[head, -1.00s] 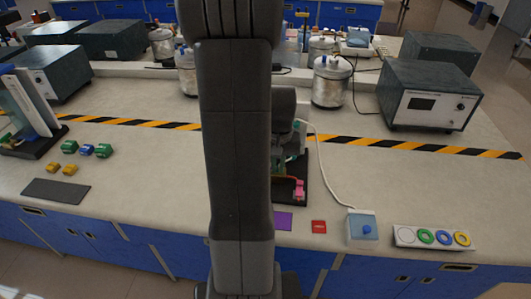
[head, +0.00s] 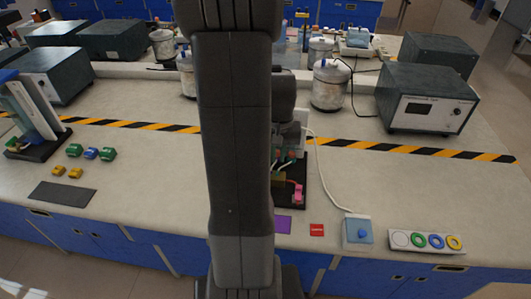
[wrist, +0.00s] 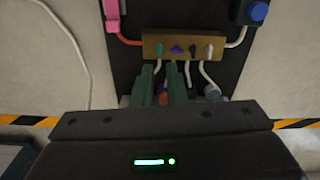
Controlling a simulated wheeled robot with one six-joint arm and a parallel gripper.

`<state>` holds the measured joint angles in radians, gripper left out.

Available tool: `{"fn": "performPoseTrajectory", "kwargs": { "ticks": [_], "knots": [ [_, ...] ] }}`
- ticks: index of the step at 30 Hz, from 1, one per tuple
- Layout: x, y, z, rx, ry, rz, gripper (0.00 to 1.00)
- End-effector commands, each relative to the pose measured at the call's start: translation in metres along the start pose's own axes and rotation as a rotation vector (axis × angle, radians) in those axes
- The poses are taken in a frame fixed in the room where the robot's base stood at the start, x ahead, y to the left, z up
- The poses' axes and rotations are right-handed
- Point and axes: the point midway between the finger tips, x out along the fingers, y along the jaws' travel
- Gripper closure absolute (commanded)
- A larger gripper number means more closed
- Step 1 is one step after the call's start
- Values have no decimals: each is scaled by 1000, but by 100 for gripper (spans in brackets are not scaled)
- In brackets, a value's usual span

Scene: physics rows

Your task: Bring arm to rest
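In the wrist view my gripper (wrist: 161,82) shows two green fingers with a gap between them; I see nothing clamped. They point at a dark board (wrist: 215,18) with a brass-coloured block (wrist: 183,46) carrying a row of small coloured markings or plugs. Several pale cables run from the block's lower side. A small reddish thing shows behind the gap; I cannot tell what it is. In the head view my upright arm hides much of the board (head: 297,196) and most of the gripper.
A pink clip (head: 298,193) is on the board. Small coloured blocks (head: 91,154) lie left on the open bench.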

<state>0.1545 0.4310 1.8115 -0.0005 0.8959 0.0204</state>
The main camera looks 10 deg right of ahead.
Motion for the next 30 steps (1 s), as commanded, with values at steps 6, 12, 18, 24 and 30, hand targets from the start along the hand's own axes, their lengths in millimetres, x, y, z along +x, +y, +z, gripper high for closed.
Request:
{"fn": "performPoseTrajectory", "kwargs": {
  "ticks": [6,12,18,24,30],
  "knots": [
    [-16,0,0,0,-1,0,88],
    [-14,0,1,0,-2,0,88],
    [-14,0,1,0,-3,0,88],
    [-19,-2,2,0,3,-1,88],
    [-39,-9,6,3,32,-5,88]
  ]
}}
